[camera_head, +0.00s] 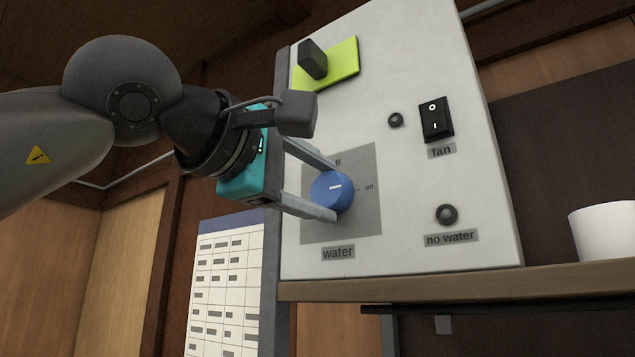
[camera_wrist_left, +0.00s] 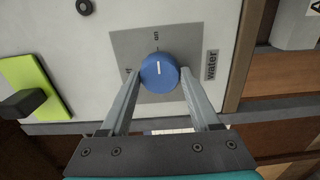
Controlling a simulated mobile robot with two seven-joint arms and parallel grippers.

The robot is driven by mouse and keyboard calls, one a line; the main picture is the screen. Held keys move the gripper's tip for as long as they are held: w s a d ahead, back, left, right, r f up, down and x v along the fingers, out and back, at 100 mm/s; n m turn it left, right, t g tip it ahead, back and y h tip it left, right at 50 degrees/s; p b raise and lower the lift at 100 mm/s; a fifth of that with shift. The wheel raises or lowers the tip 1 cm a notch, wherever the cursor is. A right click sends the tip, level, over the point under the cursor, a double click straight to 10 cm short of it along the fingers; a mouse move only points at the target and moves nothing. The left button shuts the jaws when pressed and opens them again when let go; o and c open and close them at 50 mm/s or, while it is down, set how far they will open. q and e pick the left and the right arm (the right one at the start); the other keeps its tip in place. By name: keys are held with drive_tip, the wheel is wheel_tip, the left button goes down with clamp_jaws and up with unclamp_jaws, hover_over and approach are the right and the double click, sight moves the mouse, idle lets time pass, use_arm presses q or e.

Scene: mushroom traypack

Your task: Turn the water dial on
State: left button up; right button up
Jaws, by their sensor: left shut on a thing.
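The blue water dial (camera_head: 332,192) sits on a grey square plate (camera_head: 365,225) on the white control panel, above the "water" label (camera_head: 338,253). Its white mark points right, toward the word "on" (camera_head: 369,187). My left gripper (camera_head: 334,191) is shut on the dial, one finger above it and one below. In the left wrist view the dial (camera_wrist_left: 159,72) sits between the two fingertips (camera_wrist_left: 161,75), and its mark points up toward "on". The "off" label is partly hidden. My right gripper is in neither view.
The panel also carries a black fan switch (camera_head: 436,118), a dark "no water" indicator (camera_head: 446,215), another small dark indicator (camera_head: 396,120), and a black knob (camera_head: 312,59) on a lime-green plate (camera_head: 340,67). A wooden shelf (camera_head: 450,282) runs below. A white container (camera_head: 604,232) stands at right.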

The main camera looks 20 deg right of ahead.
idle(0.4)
use_arm(q)
drive_tip(key=o, duration=1.4)
drive_tip(key=shift+c, duration=0.2)
drive_tip(key=b+v, duration=0.3)
drive_tip(key=v, duration=1.2)
drive_tip(key=shift+s, duration=0.15)
